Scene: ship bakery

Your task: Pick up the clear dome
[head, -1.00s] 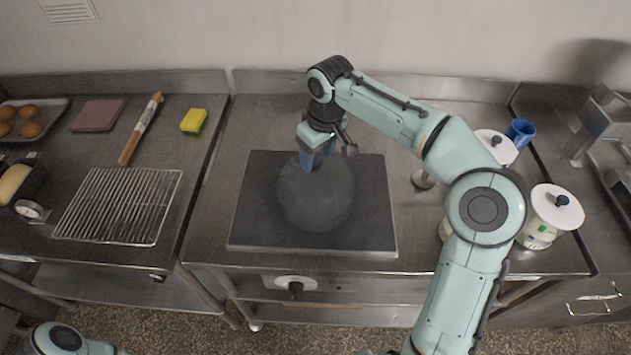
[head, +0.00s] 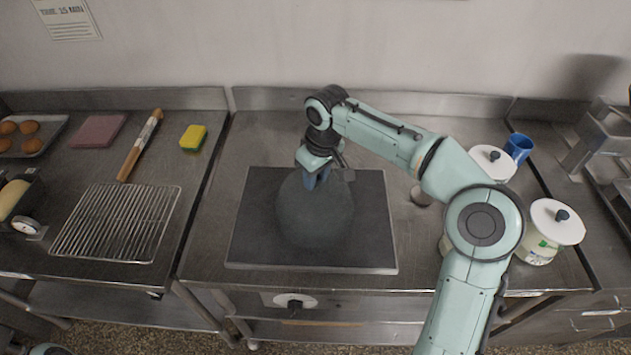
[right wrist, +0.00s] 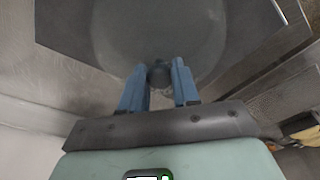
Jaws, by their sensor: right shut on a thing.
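The clear dome (head: 318,222) is a large see-through round cover over the dark square slab (head: 375,245) on the middle steel counter. My right gripper (head: 314,186) is above its top, pointing down. In the right wrist view the two blue fingers stand on either side of the dome's small dark knob (right wrist: 160,73), and the gripper is shut on it. The dome (right wrist: 155,30) fills the area beyond the fingers. I cannot tell whether its rim touches the slab. My left gripper is out of view.
On the left counter are a wire rack (head: 115,225), a rolling pin (head: 138,148), a sponge (head: 193,138) and a tray of buns (head: 35,145). Counter left of the slab is clear.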

